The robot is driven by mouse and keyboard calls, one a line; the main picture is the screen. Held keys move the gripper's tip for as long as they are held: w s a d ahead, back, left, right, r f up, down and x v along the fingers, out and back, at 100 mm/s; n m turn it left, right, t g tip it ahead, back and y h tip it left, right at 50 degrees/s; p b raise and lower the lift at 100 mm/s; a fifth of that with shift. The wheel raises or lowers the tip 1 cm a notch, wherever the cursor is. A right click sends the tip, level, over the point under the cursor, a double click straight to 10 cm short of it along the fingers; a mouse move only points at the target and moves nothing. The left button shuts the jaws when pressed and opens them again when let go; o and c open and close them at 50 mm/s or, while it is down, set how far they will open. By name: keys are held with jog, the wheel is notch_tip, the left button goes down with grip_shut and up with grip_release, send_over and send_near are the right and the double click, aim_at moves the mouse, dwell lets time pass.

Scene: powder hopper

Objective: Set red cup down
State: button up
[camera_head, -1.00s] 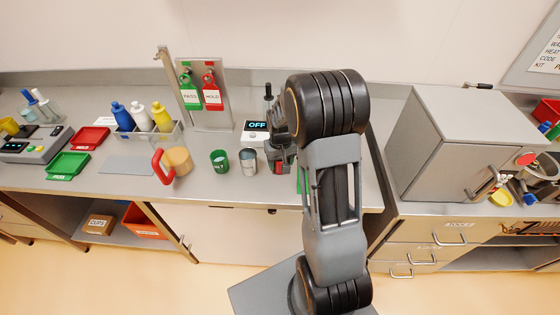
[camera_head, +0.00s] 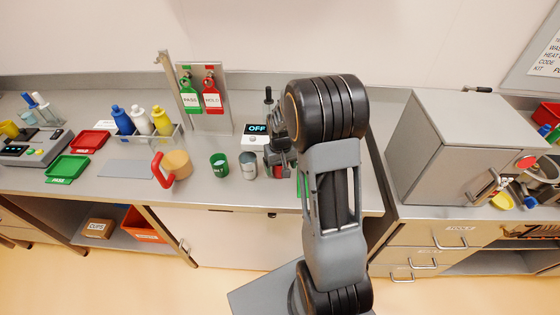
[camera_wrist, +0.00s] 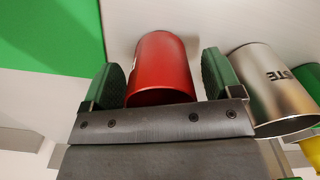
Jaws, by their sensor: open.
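The red cup (camera_wrist: 162,70) sits between the two green-padded fingers of my gripper (camera_wrist: 165,82) in the wrist view. The fingers stand open, with a gap showing on each side of the cup. In the head view my gripper (camera_head: 279,160) is low over the counter, and only a little red of the cup (camera_head: 279,171) shows beneath it. The cup appears to stand on the counter, though its base is hidden in the head view.
A silver cup (camera_head: 248,165) stands just left of my gripper, with a green cup (camera_head: 219,165) beyond it. A device reading OFF (camera_head: 256,130) is behind. A green patch (camera_wrist: 45,35) lies on the other side. A grey cabinet (camera_head: 440,150) stands to the right.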

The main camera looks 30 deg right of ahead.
notch_tip(320, 180, up, 12)
jog(key=f, duration=0.1)
jog(key=s+a+r+t, duration=0.2)
jog(key=s+a+r, duration=0.1)
jog(key=s, duration=0.5)
jog(key=s+a+r+n+t+b, duration=0.1)
jog(key=s+a+r+t, duration=0.1)
jog(key=s+a, duration=0.4)
jog(key=shift+s+a+r, duration=0.25)
jog(key=shift+s+r, duration=0.4)
jog(key=shift+s, duration=0.3)
jog(key=shift+c, duration=0.5)
